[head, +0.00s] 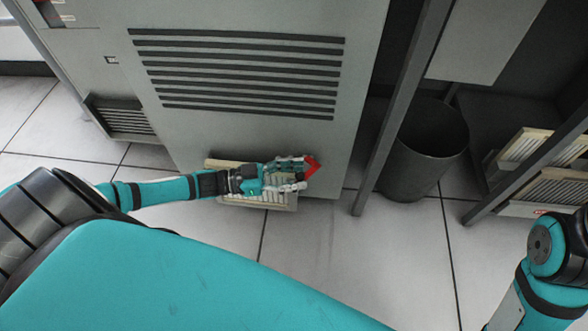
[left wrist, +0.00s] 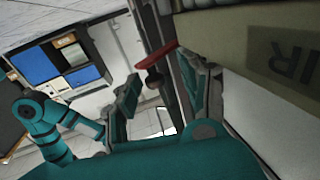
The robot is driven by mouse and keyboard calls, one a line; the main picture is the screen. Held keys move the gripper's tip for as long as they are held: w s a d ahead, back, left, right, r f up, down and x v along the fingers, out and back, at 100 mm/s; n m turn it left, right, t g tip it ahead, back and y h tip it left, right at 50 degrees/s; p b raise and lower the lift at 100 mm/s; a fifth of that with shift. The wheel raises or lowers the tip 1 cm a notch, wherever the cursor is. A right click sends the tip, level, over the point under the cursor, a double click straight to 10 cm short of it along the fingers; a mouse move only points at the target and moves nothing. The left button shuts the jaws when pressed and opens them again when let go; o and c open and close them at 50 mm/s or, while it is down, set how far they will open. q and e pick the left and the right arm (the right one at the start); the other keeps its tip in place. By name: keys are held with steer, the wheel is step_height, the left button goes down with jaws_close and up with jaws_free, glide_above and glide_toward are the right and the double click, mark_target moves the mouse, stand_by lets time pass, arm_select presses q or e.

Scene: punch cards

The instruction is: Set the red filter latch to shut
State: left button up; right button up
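The red filter latch (head: 313,166) is at the lower right of the grey cabinet front, just beyond my left gripper's fingertips in the head view. In the left wrist view the red latch (left wrist: 156,56) shows as a bar tilted up to the right, with a dark round part below it. My left gripper (head: 302,173) is open, its fingers on either side of the latch area; the gap also shows in the left wrist view (left wrist: 161,70). I cannot tell whether a finger touches the latch. A cream pleated filter (head: 283,203) is partly hidden behind my left arm. My right gripper is out of view.
The cabinet (head: 270,130) has dark vent slots above the latch. A dark bin (head: 425,150) stands right of it, behind a grey post (head: 405,100). More filters (head: 545,185) are on the far right. The tiled floor (head: 360,250) in front is clear.

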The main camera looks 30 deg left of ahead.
arm_select(q)
steer(key=shift+a, duration=0.15)
steer(key=shift+s+a, duration=0.1)
steer(key=shift+a, duration=0.1)
steer(key=v, duration=1.1)
steer(key=shift+s+a, duration=0.15)
steer(key=shift+s, duration=0.05)
